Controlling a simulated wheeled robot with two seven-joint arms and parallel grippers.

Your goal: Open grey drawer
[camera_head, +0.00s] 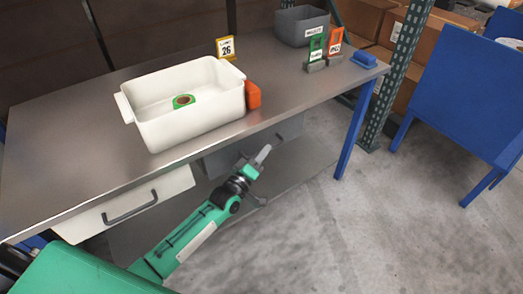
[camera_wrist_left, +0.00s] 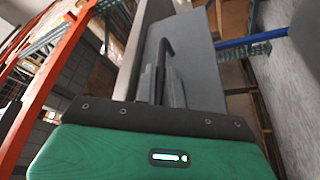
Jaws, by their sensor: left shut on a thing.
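The grey drawer (camera_head: 291,129) is under the right part of the metal table, its front partly hidden by my left gripper. My left gripper (camera_head: 265,152) is at the drawer's front, shut on its dark bar handle (camera_head: 277,138). In the left wrist view, the fingers (camera_wrist_left: 161,84) close around the dark handle (camera_wrist_left: 166,47), with the grey drawer front (camera_wrist_left: 196,55) beside and behind them. I cannot tell from these views whether the drawer stands out from the table. My right gripper is not in view.
A white drawer (camera_head: 172,187) with a dark handle is left of the grey one. The table (camera_head: 60,155) holds a white tub (camera_head: 190,127), an orange block (camera_head: 253,95), a grey bin (camera_head: 296,27) and signs. A blue table leg (camera_head: 356,130) stands right; the floor before it is clear.

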